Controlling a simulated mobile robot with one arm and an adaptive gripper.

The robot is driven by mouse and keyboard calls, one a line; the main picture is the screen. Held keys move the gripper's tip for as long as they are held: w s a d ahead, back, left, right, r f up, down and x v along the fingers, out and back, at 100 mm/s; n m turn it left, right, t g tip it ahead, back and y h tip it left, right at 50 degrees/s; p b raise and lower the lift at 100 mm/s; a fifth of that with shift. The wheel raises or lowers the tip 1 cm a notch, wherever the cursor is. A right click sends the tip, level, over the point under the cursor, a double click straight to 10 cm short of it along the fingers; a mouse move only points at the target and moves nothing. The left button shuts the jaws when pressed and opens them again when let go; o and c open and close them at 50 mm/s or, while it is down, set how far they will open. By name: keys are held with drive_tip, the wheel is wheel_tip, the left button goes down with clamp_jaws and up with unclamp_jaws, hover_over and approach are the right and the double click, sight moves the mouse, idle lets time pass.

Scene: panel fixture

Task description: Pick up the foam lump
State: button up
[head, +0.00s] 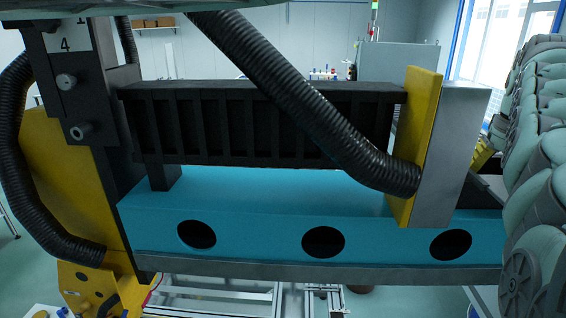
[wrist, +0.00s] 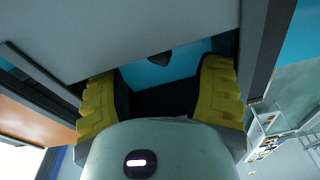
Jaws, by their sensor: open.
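I cannot make out a foam lump for certain in either view. In the wrist view, my gripper (wrist: 160,88) has its two yellow-padded fingers spread wide apart, with no object clearly held between them. Beyond the fingertips is a patch of blue surface (wrist: 185,66). A small dark shape (wrist: 160,58) shows against it, partly cut off by a grey panel edge; I cannot tell whether it is a lump or a hole.
A blue beam (head: 270,215) with round dark holes crosses the fixture. Above it are a black ribbed rail (head: 230,125) and a thick black hose (head: 300,105). A grey upright panel (head: 450,155) with a yellow face stands at the right, near my arm.

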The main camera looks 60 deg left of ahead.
drive_tip(key=shift+s+a+f+p, duration=0.15)
drive_tip(key=shift+a+f+p, duration=0.1)
drive_tip(key=shift+f+p, duration=0.25)
drive_tip(key=shift+d+f+p, duration=0.2)
drive_tip(key=shift+f+p, duration=0.1)
drive_tip(key=shift+p, duration=0.65)
drive_tip(key=shift+a+f+p, duration=0.1)
drive_tip(key=shift+f+p, duration=0.55)
drive_tip(key=shift+p, duration=0.2)
drive_tip(key=shift+w+f+p, duration=0.2)
drive_tip(key=shift+f+p, duration=0.1)
drive_tip(key=shift+f, duration=0.4)
drive_tip(key=shift+c, duration=0.2)
drive_tip(key=c, duration=0.9)
